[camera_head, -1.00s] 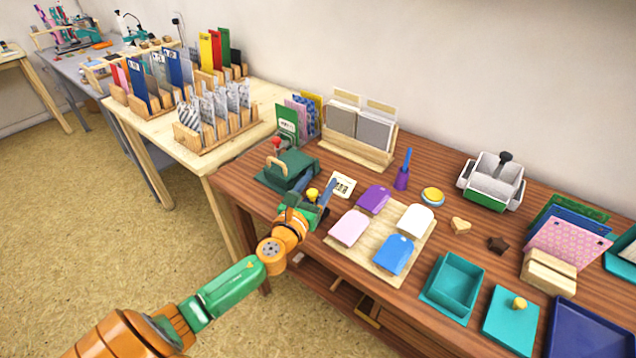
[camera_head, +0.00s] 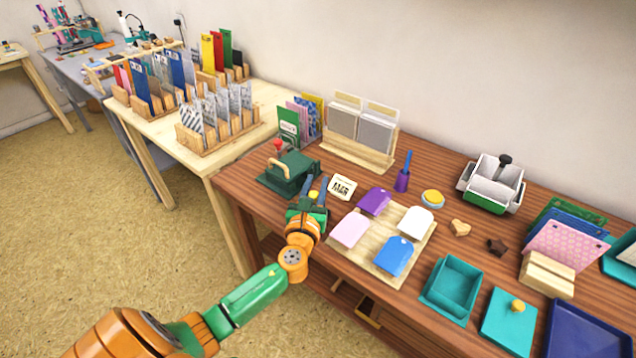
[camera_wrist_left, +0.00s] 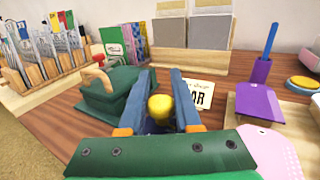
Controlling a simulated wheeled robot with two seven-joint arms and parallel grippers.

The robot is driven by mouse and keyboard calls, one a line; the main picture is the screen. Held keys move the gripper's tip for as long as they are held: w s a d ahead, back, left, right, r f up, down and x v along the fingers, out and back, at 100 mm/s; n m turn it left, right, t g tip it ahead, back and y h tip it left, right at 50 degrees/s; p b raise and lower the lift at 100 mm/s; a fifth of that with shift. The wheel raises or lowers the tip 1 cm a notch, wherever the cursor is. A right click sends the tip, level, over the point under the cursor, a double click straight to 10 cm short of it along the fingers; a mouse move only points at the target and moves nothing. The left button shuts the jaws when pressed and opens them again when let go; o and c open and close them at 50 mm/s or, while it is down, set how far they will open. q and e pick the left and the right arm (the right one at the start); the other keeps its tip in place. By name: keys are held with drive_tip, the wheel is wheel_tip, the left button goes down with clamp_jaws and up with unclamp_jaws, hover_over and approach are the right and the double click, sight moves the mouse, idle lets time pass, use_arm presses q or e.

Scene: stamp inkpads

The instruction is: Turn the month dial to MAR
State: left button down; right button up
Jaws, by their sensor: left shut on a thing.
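A small yellow knob (camera_head: 313,194), which I take to be the month dial, sits between the blue fingers of my left gripper (camera_head: 314,184). In the left wrist view the yellow knob (camera_wrist_left: 160,105) shows between the fingers (camera_wrist_left: 162,100), which are shut on it. The body under the knob is hidden by my gripper. In the left wrist view the end of large letters, "AR", shows on the card (camera_wrist_left: 205,92); the first part is behind the right finger. My right gripper is not in view.
A green block device (camera_head: 288,172) with a wooden handle stands close left of my gripper. A wooden board (camera_head: 383,262) with coloured tags lies at the right. A purple holder (camera_head: 402,181) with a blue stick stands behind it. A wooden rack (camera_head: 360,150) is at the back.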

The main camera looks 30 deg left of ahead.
sight(314, 196)
use_arm(q)
drive_tip(key=n+g+y, duration=0.2)
drive_tip(key=y, duration=0.1)
drive_tip(key=n+g+y, duration=0.1)
drive_tip(key=y, duration=0.1)
drive_tip(key=shift+s+a+f+n, duration=0.1)
drive_tip(key=shift+s+a+n, duration=0.1)
drive_tip(key=shift+a+n, duration=0.2)
drive_tip(key=shift+s+a+n+g+y+b, duration=0.15)
drive_tip(key=shift+s+n+g+y+b, duration=0.1)
drive_tip(key=shift+n+g+y+b, duration=0.6)
drive_tip(key=shift+g, duration=0.25)
drive_tip(key=c, duration=0.6)
unclamp_jaws()
drive_tip(key=v, duration=0.7)
drive_tip(key=shift+p, duration=0.35)
